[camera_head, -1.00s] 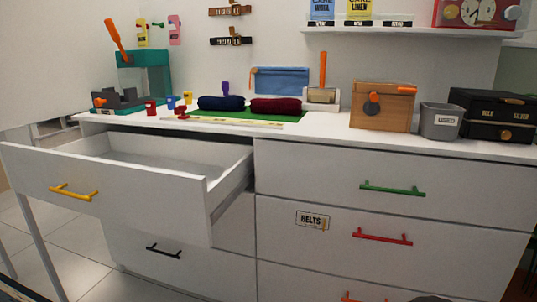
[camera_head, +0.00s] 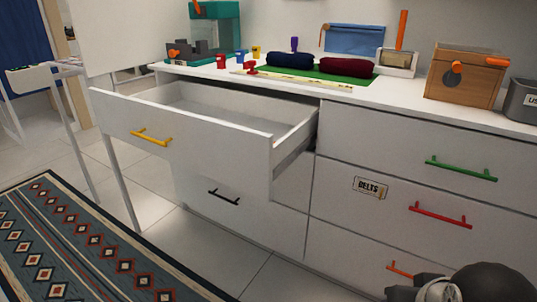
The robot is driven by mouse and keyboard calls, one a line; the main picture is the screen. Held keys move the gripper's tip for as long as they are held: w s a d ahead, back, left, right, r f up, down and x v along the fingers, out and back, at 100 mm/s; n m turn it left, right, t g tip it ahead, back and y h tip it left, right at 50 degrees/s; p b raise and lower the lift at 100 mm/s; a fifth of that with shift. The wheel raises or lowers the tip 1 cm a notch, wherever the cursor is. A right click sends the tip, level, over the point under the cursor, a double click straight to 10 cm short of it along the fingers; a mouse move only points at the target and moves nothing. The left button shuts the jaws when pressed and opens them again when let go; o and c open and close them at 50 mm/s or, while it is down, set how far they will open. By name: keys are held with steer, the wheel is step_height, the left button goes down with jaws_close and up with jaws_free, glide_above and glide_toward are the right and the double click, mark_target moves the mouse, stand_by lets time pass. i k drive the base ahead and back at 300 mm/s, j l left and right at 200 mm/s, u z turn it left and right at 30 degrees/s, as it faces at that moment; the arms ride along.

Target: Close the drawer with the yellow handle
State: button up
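The white drawer (camera_head: 215,146) with the yellow handle (camera_head: 151,137) is pulled far out at the upper left of the white dresser (camera_head: 345,180). Its inside looks empty as far as I can see. The yellow handle is on its front panel, left of the panel's middle. A grey and black part of my arm (camera_head: 440,290) shows at the bottom right corner, in front of the lower right drawers and well apart from the open drawer.
Drawers with black (camera_head: 223,197), green (camera_head: 461,168), red (camera_head: 440,216) and orange (camera_head: 399,269) handles are shut. A patterned rug (camera_head: 85,250) lies at the lower left. A white table-like frame (camera_head: 62,70) stands at the left. Tiled floor before the drawer is clear.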

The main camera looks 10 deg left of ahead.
mark_target(226, 136)
steer(key=u, duration=1.4)
